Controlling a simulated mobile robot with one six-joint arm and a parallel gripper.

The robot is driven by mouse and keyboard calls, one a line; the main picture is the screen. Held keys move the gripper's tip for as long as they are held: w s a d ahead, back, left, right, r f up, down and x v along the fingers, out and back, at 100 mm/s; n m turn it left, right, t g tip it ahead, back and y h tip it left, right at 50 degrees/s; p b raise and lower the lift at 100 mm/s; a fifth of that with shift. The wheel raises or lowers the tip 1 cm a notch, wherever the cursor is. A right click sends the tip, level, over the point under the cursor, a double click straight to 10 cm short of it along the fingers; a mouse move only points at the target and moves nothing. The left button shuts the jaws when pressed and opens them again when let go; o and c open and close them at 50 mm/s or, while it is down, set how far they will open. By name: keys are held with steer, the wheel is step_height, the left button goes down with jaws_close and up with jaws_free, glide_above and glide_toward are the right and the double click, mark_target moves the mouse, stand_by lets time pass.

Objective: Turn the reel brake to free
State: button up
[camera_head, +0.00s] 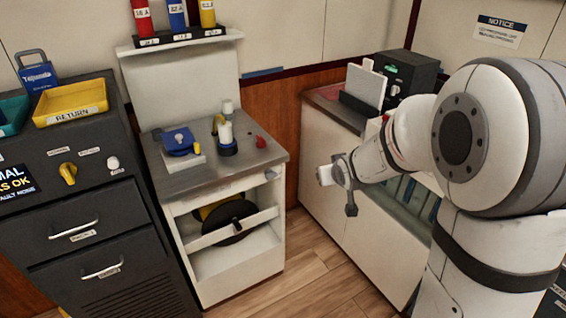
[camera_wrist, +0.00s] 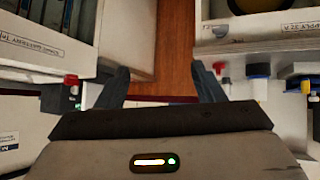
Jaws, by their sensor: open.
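A dark reel with a yellow part (camera_head: 228,216) sits in the open shelf of the white cart (camera_head: 240,262), behind a white crossbar. The yellow part of the reel (camera_wrist: 240,8) shows at the upper right there.
A dark drawer cabinet (camera_head: 90,215) adjoins on the left. A white cabinet (camera_head: 335,215) stands on the right. Wooden floor (camera_head: 312,262) is clear between.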

steer(key=w+a+f+n+t+y+b, duration=0.2)
steer(key=w+a+f+t+y, duration=0.1)
steer(key=w+a+f, duration=0.45)
steer(key=n+t+y+b, duration=0.2)
steer(key=y, duration=0.4)
glide_toward(273, 177)
steer(key=w, duration=0.1)
steer(key=p+x, duration=0.1)
steer(key=x, duration=0.7)
steer(key=shift+s+a+f, duration=0.1)
steer(key=shift+s+a, duration=0.05)
